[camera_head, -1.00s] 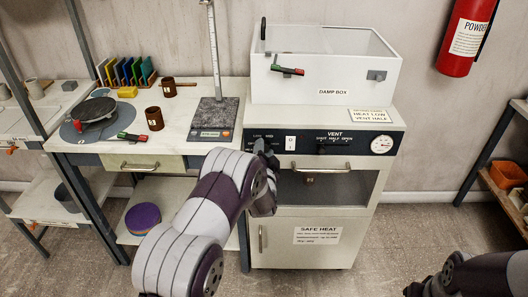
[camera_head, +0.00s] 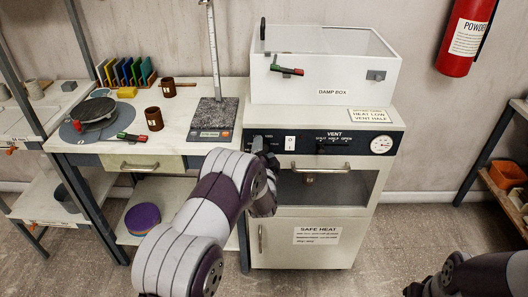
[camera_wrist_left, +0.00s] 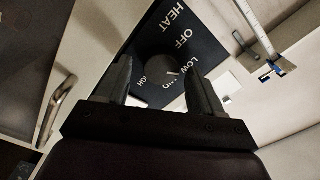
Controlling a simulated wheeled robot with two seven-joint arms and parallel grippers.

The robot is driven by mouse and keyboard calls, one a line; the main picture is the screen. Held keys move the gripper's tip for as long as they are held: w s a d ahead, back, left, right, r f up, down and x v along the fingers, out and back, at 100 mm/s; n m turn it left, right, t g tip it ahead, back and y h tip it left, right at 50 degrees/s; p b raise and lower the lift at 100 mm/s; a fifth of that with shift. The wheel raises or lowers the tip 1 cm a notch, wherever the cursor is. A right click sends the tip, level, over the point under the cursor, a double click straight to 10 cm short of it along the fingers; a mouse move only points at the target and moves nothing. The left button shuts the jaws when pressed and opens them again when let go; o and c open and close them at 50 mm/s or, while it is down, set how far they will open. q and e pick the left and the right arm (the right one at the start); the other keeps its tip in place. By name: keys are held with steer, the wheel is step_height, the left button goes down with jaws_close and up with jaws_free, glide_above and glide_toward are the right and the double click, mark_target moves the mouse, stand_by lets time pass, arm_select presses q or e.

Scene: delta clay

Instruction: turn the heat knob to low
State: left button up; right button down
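The damp box cabinet has a dark control panel (camera_head: 360,142) on its front. In the left wrist view the panel (camera_wrist_left: 203,22) reads HEAT, OFF, LOW and further words partly covered. The dark round heat knob (camera_wrist_left: 155,67) sits between the fingers of my left gripper (camera_wrist_left: 160,78), with a short white mark near LOW. Whether the fingers press on the knob is not clear against the dark panel.
A white switch (camera_head: 291,143), vent control (camera_head: 333,149) and round dial (camera_head: 381,145) lie to the right along the panel. The table (camera_head: 180,112) at left holds mugs and a scale (camera_head: 215,118).

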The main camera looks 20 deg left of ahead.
arm_select(q)
steer(key=shift+s, duration=0.1)
steer(key=v, duration=1.2)
steer(key=shift+s, duration=0.25)
steer(key=shift+d, duration=0.1)
